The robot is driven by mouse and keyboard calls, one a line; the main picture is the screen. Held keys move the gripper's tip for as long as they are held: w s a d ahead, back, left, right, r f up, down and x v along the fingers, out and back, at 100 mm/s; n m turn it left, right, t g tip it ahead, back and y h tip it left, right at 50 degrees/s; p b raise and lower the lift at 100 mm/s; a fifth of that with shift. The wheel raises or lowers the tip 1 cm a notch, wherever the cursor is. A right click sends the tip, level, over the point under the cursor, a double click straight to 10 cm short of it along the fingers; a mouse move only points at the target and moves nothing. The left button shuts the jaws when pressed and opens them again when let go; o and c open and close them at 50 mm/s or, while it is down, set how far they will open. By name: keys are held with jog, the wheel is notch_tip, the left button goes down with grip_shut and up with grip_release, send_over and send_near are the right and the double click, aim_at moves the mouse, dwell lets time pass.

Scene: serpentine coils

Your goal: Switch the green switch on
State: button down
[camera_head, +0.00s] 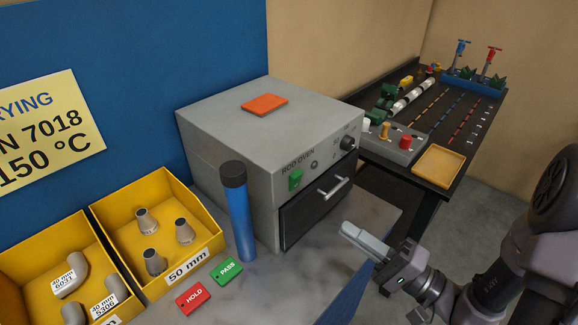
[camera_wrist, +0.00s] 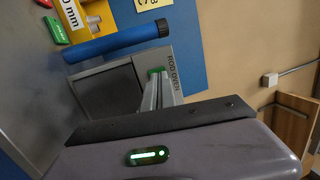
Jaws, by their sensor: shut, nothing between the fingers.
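The green switch (camera_head: 296,180) is on the front face of the grey rod oven (camera_head: 240,125), at the left, above the dark drawer (camera_head: 315,210). Whether it is on or off is too small to tell. My gripper (camera_head: 346,230) is shut and empty, to the right of and lower than the switch in the head view, apart from the oven front. In the wrist view my gripper's fingers (camera_wrist: 162,78) point toward the oven, and the green switch (camera_wrist: 155,71) shows just past their tips, partly hidden by them.
A blue tube (camera_head: 239,215) with a dark cap stands at the oven's front left corner. The drawer's handle (camera_head: 333,187) sticks out. Yellow bins (camera_head: 205,245) and red HOLD (camera_head: 193,299) and green PASS (camera_head: 226,270) tags lie left. A dark side table (camera_head: 465,150) stands at the back right.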

aim_at(299, 178)
jog(key=shift+w+d+f+m+t+h, duration=0.25)
jog(key=shift+w+d+f+m+t, duration=0.1)
jog(key=shift+d+t, duration=0.2)
jog(key=shift+w+d+f+m+t+h, duration=0.25)
jog(key=shift+w+d+t, duration=0.15)
jog(key=shift+t, duration=0.25)
jog(key=p+x, duration=0.1)
jog(key=x, duration=1.3)
jog(key=shift+a+p, duration=0.1)
jog(key=shift+p, duration=0.25)
